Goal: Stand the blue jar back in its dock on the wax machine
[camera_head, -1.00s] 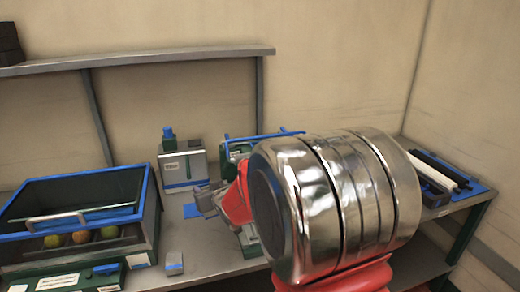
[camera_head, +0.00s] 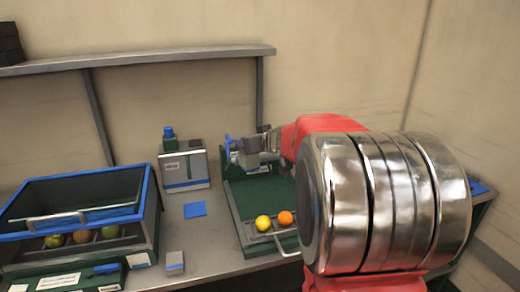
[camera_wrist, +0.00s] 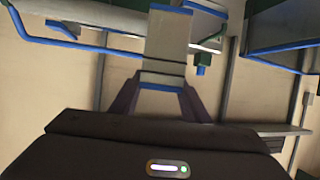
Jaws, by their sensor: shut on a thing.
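My gripper (camera_head: 240,152) is at the back of a green tray station, right of the grey machine. In the wrist view my gripper (camera_wrist: 163,82) is shut on a pale grey block with blue bands (camera_wrist: 168,45). I cannot tell whether it is the jar. A grey box-shaped machine with a blue stripe (camera_head: 186,169) stands on the bench and seems to be the wax machine. A small blue jar-like piece (camera_head: 168,132) stands upright on its dark green part. It also shows, upside down, in the wrist view (camera_wrist: 202,70), apart from my fingers.
The green tray (camera_head: 243,212) holds a yellow fruit (camera_head: 263,223) and an orange (camera_head: 285,218). A blue-framed bin (camera_head: 152,205) with several fruits stands left. My arm hides the bench's right side.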

